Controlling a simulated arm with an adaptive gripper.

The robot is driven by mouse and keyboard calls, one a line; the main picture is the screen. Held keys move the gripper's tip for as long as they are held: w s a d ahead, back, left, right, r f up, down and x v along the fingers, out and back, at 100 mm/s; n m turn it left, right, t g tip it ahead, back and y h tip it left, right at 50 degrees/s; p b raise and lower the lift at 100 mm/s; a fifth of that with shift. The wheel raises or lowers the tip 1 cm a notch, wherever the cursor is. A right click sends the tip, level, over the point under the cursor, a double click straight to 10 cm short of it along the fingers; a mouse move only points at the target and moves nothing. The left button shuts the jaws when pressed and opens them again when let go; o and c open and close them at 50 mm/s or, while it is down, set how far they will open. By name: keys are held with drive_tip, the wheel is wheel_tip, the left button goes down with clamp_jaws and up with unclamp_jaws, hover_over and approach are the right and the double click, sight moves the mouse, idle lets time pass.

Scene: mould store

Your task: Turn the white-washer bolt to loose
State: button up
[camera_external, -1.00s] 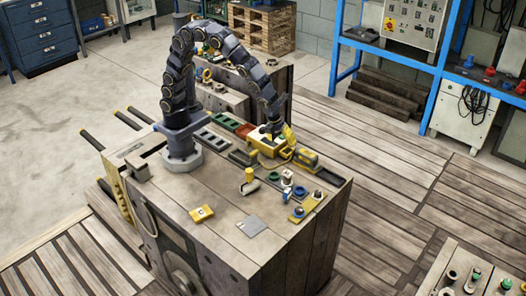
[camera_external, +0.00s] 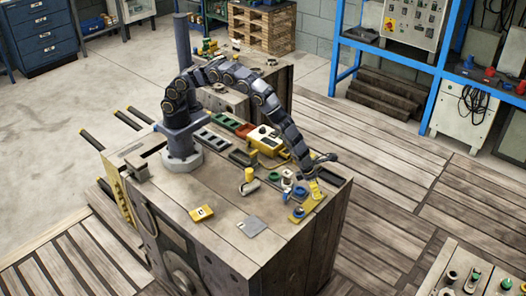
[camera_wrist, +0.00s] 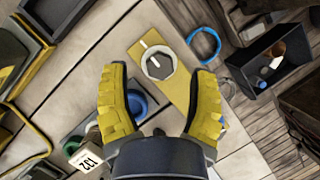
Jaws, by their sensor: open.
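The white-washer bolt (camera_wrist: 159,64) has a dark hex head inside a white ring. It sits in a yellow plate (camera_wrist: 176,94) in the wrist view, with a short white mark beside it. My gripper (camera_wrist: 160,74) is open, with its yellow fingers apart on either side of the bolt in this view; nothing is between them in a grip. In the external view my gripper (camera_external: 315,187) is over the far end of the yellow plate (camera_external: 297,217), at the bench's right side, and hides the bolt. A blue-ringed part (camera_external: 299,211) shows at the plate's near end.
Blue and dark round parts (camera_wrist: 140,103) lie close to the left finger. A blue loop (camera_wrist: 204,43) and a dark open bin (camera_wrist: 268,64) are at the upper right. A yellow box (camera_external: 264,140) stands further back.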

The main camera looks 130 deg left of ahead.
drive_tip(key=shift+x, duration=1.1)
clamp_jaws()
